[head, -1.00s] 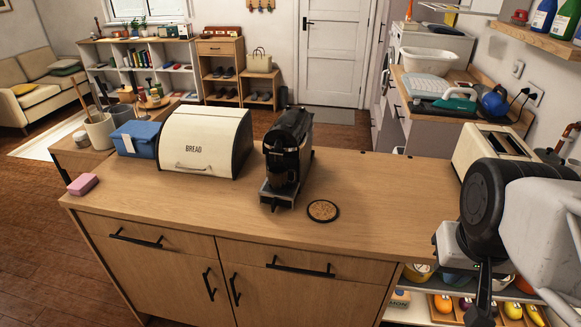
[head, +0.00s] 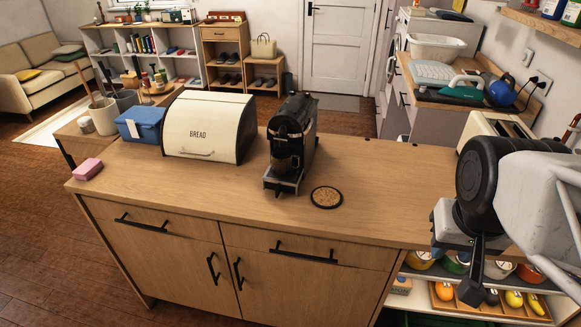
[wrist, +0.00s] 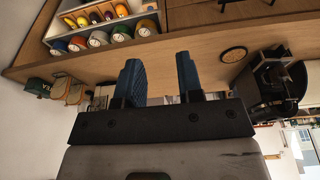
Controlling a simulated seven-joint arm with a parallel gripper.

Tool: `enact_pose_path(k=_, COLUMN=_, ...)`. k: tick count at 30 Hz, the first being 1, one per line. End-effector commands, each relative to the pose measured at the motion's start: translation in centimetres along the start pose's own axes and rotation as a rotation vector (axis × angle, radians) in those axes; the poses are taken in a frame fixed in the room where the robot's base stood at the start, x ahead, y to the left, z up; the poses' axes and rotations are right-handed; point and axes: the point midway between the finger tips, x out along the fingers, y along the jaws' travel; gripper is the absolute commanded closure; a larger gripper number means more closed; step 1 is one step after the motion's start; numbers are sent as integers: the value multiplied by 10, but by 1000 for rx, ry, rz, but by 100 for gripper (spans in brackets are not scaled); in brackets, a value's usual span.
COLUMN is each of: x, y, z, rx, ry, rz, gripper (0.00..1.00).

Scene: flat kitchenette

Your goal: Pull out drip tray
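The black coffee machine (head: 294,130) stands on the wooden counter in the head view. Its drip tray (head: 284,184) is the low grey-and-black piece at its front foot, facing the counter's near edge. A dark cup-like shape sits above the tray under the spout; I cannot tell what it is. The coffee machine shows at the right of the wrist view (wrist: 272,88), where the tray is hard to make out. My gripper (wrist: 160,78) is open and empty, its two blue-padded fingers apart. In the head view it is at the right, well away from the tray.
A round cork coaster (head: 326,197) lies just right of the tray. A cream bread box (head: 205,125), blue box (head: 140,125) and pink sponge (head: 88,169) are to the left. A toaster (head: 490,130) stands behind my arm. The counter right of the coaster is clear.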

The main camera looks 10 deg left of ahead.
Motion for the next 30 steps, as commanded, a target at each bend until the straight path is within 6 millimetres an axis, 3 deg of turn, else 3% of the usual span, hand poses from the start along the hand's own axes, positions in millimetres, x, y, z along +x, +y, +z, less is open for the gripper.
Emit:
enact_pose_path(k=8, x=14, y=-28, z=-50, rx=14, ry=8, rz=28, gripper=66)
enact_pose_path(k=14, x=29, y=-60, z=-90, rx=28, ry=24, rz=47, gripper=66)
enact_pose_path(k=23, x=59, y=-123, z=-143, rx=43, ry=58, rz=61, gripper=66)
enact_pose_path(k=30, x=88, y=-185, z=-176, rx=48, ry=89, rz=60, gripper=66)
